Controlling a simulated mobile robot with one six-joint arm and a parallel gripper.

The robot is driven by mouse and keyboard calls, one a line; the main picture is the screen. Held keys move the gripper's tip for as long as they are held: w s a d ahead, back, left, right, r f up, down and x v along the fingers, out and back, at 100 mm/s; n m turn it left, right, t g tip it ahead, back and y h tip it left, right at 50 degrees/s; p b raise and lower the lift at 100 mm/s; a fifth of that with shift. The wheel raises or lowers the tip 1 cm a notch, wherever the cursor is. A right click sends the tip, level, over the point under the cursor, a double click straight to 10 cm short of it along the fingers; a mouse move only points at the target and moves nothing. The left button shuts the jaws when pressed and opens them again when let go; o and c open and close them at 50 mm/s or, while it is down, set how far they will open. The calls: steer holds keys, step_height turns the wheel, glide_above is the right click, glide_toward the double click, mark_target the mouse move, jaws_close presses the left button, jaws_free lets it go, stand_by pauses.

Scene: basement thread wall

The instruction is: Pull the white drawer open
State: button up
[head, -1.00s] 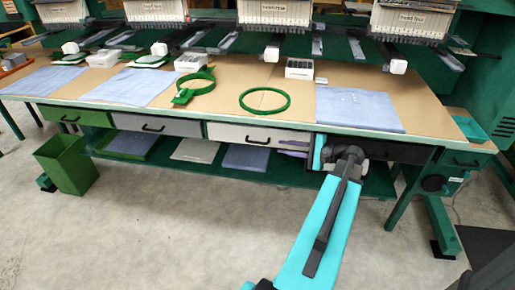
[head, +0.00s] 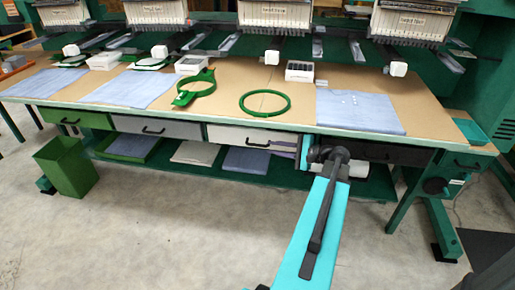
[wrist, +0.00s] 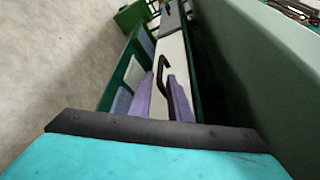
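The white drawer (head: 231,133) hangs under the table, between a grey drawer and a dark drawer, and looks shut. Its black bar handle (head: 258,141) is on its front face. My gripper (head: 284,148) is just right of the handle and points left along the drawer fronts. In the wrist view the white drawer (wrist: 171,48) runs away from me. Two purple fingers (wrist: 163,90) stand apart, with the black handle (wrist: 164,68) showing between them. Whether they touch the handle cannot be told. The right part of the white drawer is hidden by my gripper and wrist.
The table edge (head: 360,133) runs just above my wrist. A green lower shelf (head: 215,175) holds folded cloths. A green bin (head: 67,166) stands at the left. Grey (head: 155,127), green (head: 75,118) and dark (head: 400,154) drawers flank the white one. The floor in front is clear.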

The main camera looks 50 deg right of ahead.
mark_target(260, 145)
steer(key=shift+b+x, duration=0.3)
steer(key=shift+x, duration=3.2)
jaws_close()
